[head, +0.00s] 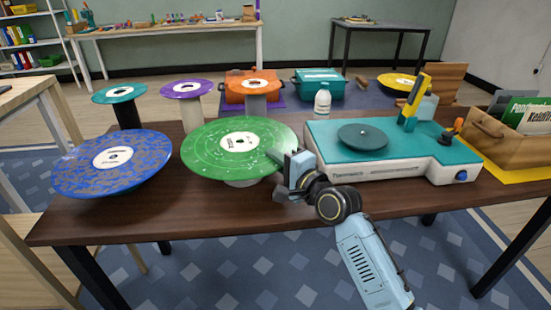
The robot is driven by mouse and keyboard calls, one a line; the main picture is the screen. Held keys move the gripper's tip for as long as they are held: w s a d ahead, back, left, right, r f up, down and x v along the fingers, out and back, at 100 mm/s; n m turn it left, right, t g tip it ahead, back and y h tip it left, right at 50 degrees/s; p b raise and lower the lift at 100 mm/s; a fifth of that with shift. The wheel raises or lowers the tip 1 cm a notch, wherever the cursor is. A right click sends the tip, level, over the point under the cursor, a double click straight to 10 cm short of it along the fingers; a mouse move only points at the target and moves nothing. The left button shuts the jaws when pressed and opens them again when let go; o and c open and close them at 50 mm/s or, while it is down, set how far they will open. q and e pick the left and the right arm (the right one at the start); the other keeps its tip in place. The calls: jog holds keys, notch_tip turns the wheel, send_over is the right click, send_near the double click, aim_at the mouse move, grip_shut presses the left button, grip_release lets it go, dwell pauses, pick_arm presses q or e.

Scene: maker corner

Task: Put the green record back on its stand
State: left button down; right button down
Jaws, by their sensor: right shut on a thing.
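The green record (222,160), with a white label, is level over a pale round stand (240,184) in the middle of the table's front part. Only the stand's lower edge shows under the record; I cannot tell whether the two touch. My right gripper (284,162) is shut on the record's right edge. My left gripper is not in view.
A blue record (80,175) on a stand is close on the left. Teal (118,92), purple (186,89) and orange (255,85) records stand behind. A turntable (400,165), white bottle (322,102) and wooden record crate (490,143) are to the right.

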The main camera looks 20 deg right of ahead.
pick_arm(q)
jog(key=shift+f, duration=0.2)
pick_arm(e)
jog(key=shift+f, duration=0.6)
dwell(0.4)
jog(key=c, duration=1.5)
grip_release()
